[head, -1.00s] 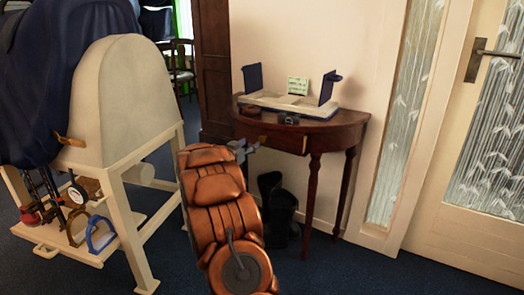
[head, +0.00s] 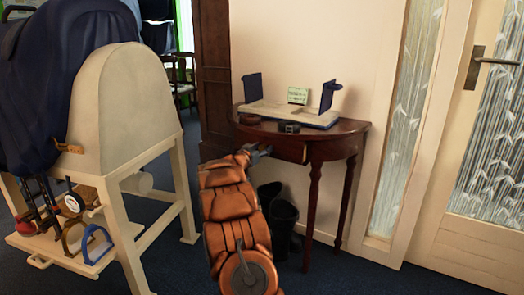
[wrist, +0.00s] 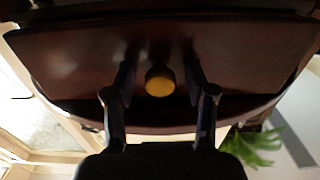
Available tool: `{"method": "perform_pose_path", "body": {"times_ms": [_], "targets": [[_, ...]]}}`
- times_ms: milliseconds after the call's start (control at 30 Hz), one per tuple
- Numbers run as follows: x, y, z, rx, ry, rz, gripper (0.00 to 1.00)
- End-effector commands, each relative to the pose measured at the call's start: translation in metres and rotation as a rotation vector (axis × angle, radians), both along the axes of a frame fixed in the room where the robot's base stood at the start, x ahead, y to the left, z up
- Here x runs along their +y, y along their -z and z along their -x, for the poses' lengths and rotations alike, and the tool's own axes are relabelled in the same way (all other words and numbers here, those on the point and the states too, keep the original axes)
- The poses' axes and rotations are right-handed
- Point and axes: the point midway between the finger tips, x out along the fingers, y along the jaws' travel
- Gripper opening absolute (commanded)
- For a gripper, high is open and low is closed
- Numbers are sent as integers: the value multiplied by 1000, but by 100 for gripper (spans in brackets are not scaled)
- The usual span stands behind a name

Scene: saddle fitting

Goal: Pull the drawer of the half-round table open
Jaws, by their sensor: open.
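The half-round table (head: 335,146) is dark wood and stands against the cream wall. Its drawer front (head: 291,151) faces me and is partly hidden behind my arm in the head view. In the wrist view the drawer front (wrist: 80,62) fills the upper part, with a round brass knob (wrist: 159,82) in the middle. My gripper (wrist: 158,92) is open, one finger on each side of the knob, with a visible gap at both sides. It also shows at the drawer in the head view (head: 262,152). Whether the drawer is fully closed is hard to tell.
Black boots (head: 283,222) stand below. A saddle rack (head: 115,120) is at left, a glazed door (head: 490,150) at right.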

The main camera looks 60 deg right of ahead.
Motion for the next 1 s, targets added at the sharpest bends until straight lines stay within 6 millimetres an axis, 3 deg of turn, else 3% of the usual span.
{"method": "perform_pose_path", "body": {"times_ms": [267,800,1000], "targets": [[-1,0,0,0,-1,0,55],[0,0,0,0,-1,0,0],[0,0,0,0,-1,0,0]]}}
